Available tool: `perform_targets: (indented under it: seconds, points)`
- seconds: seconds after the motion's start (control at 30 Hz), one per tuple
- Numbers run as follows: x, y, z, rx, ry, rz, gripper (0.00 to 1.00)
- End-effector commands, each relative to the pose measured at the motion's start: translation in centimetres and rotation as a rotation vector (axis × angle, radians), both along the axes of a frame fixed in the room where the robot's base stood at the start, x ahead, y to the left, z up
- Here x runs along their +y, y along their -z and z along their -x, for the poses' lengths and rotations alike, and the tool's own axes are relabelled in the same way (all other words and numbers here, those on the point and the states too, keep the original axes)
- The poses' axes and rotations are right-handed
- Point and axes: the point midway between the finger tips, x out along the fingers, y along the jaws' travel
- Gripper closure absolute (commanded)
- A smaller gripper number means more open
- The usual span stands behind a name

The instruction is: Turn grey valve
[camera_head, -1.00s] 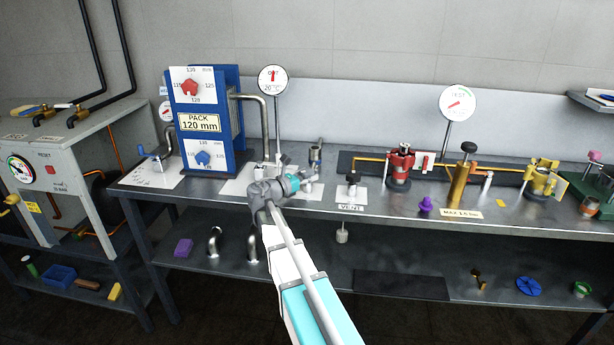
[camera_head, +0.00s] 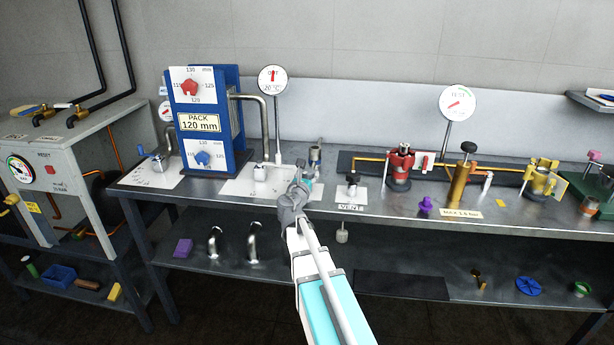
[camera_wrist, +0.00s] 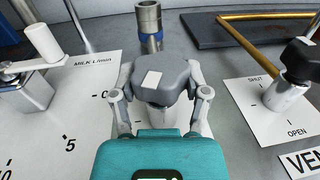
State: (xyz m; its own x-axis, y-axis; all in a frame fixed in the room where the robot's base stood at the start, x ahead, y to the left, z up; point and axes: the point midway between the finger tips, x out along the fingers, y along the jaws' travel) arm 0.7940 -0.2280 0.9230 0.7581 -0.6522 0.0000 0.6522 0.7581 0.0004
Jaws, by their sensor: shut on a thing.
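The grey valve is a chunky grey knob (camera_wrist: 162,78) with a white mark on its top, in the middle of the wrist view. In the head view my gripper (camera_head: 301,186) is at the front of the bench, right of the blue pack unit. There the arm and gripper hide most of the knob.
A small valve with a black knob (camera_head: 352,180), labelled "VENT", stands just right. A steel pipe stub with a blue band (camera_wrist: 150,25) is close behind the knob. A white-handled crank (camera_wrist: 35,75) is at left. The blue pack unit (camera_head: 236,110) stands further left.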

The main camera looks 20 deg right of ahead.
Motion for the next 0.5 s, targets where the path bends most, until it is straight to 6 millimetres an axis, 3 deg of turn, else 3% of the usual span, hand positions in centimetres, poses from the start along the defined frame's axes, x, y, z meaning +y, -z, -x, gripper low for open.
perform_targets:
  seconds: [0.5]
  points:
    - [-0.08, -0.06, -0.20, 0.000, -0.262, 0.002, 0.87]
